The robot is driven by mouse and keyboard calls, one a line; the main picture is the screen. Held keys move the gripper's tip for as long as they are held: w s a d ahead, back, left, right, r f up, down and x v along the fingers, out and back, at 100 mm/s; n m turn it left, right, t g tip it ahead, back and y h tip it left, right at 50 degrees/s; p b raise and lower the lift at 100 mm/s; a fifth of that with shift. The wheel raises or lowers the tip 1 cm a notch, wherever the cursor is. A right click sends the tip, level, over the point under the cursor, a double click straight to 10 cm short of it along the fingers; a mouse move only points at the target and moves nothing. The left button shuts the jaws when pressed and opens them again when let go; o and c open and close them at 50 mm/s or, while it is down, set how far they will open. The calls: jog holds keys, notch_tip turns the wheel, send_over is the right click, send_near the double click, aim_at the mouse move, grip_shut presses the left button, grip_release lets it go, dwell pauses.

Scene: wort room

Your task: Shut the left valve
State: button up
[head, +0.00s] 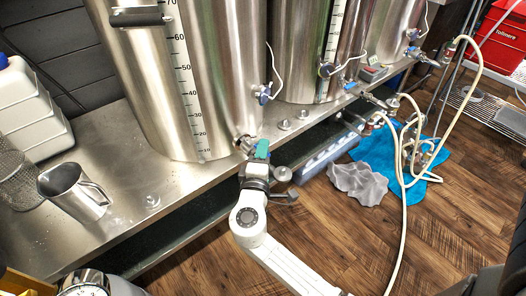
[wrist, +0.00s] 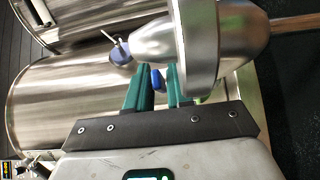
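The left steel kettle (head: 150,75) stands on the steel bench, with a litre scale on its side. Its valve (head: 243,143) sticks out low on the right, mostly hidden behind my gripper (head: 262,150) in the head view. In the wrist view, a large metal fitting (wrist: 205,45) fills the top middle. The blue valve handle (wrist: 157,78) shows between the teal fingers of my gripper (wrist: 158,82). The fingers stand apart, with the handle near their tips. I cannot tell whether they press on it.
A metal jug (head: 72,190) and white canisters (head: 28,110) stand at the left. A second kettle (head: 298,50) is close on the right. Hoses (head: 402,200), a grey cloth (head: 357,183) and a blue cloth (head: 425,180) lie on the wooden floor at right.

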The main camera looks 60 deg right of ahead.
grip_shut()
dwell(0.5)
